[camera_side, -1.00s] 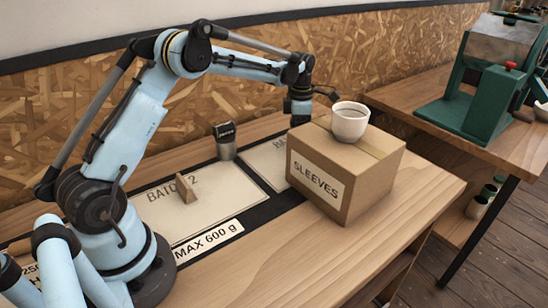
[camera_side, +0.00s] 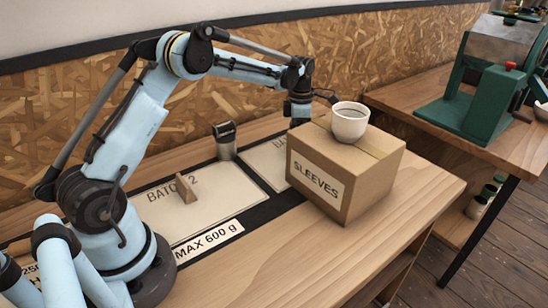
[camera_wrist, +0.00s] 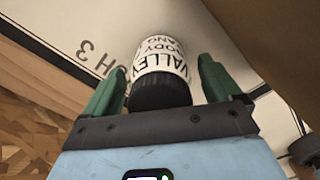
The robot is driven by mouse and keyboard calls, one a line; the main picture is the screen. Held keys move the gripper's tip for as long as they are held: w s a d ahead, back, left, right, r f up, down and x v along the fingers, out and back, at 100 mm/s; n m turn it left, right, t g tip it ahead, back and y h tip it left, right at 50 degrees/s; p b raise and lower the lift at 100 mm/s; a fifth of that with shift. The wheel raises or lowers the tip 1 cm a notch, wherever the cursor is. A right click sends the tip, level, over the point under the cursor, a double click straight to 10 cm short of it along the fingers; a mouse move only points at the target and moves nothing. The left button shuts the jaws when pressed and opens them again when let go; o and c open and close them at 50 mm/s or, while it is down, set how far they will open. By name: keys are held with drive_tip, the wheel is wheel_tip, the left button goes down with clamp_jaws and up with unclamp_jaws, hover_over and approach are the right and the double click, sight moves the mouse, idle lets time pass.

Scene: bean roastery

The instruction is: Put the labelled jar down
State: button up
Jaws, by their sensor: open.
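The labelled jar (camera_wrist: 160,70) has a black lid and a white label with black letters, "VALLEY" and "BODY" among them. In the wrist view it is between the two green fingers of my gripper (camera_wrist: 160,85), lid towards the camera. The fingers are open, with a narrow gap on each side of the jar. The jar appears to stand on the pale panel (camera_wrist: 70,28) marked with a 3; its base contact is hidden. In the side view my gripper's wrist (camera_side: 300,108) is behind the cardboard box, which hides the fingers and this jar.
The cardboard box (camera_side: 318,182) marked SLEEVES, with a white cup (camera_side: 349,122) on top, is close to my gripper. A black-topped container (camera_side: 226,142) and a small wooden wedge (camera_side: 187,188) stand to the left. The front bench (camera_side: 290,255) is clear.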

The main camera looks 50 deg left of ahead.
wheel_tip(320, 180, up, 12)
drive_tip(key=shift+f, duration=0.2)
drive_tip(key=shift+s+d+r+m, duration=0.1)
drive_tip(key=shift+d+r+m, duration=0.15)
drive_tip(key=shift+r, duration=0.25)
drive_tip(key=s+d+r+m+t, duration=0.1)
drive_tip(key=s+d+m, duration=0.1)
drive_tip(key=s+m, duration=0.1)
drive_tip(key=s+d+r+m+t, duration=0.1)
drive_tip(key=s+d+r+m, duration=0.1)
drive_tip(key=m, duration=0.4)
drive_tip(key=s+d+r+m+t, duration=0.1)
drive_tip(key=s+d+m, duration=0.2)
drive_tip(key=s+m, duration=0.2)
drive_tip(key=shift+d+r+t, duration=0.3)
drive_tip(key=shift+d+r, duration=0.1)
drive_tip(key=s+d+f+m+t, duration=0.1)
drive_tip(key=s+d+f+m, duration=0.1)
drive_tip(key=s+m, duration=0.4)
drive_tip(key=s+d+f+m+t, duration=0.2)
drive_tip(key=s+d+f+m, duration=0.1)
drive_tip(key=s+m, duration=0.3)
drive_tip(key=shift+f+m+t, duration=0.3)
drive_tip(key=shift+f+m, duration=0.45)
drive_tip(key=shift+m, duration=0.4)
